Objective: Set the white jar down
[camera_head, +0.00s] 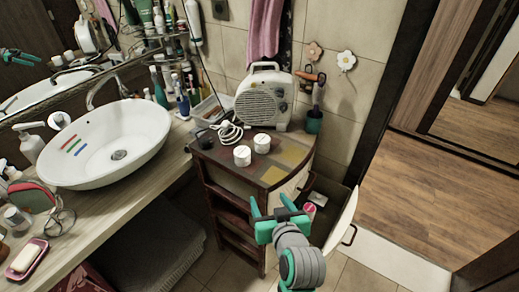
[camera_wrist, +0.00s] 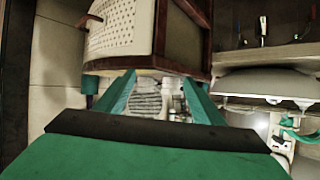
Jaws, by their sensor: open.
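Two small white lidded jars stand upright on the cabinet top in the head view, the nearer-left jar (camera_head: 242,156) and the farther-right jar (camera_head: 262,143). They look alike, so I cannot tell which one the task names. My gripper (camera_head: 279,210) is open, over the cabinet's front right corner in the picture, apart from both jars. In the wrist view my gripper's fingers (camera_wrist: 160,92) are spread.
The wooden cabinet (camera_head: 215,158) also carries a white fan heater (camera_head: 264,100) and a coiled white cable (camera_head: 232,132). An open drawer (camera_head: 341,216) juts out at its right. The white basin (camera_head: 110,140) and crowded counter are left. Wooden floor (camera_head: 410,200) is clear at right.

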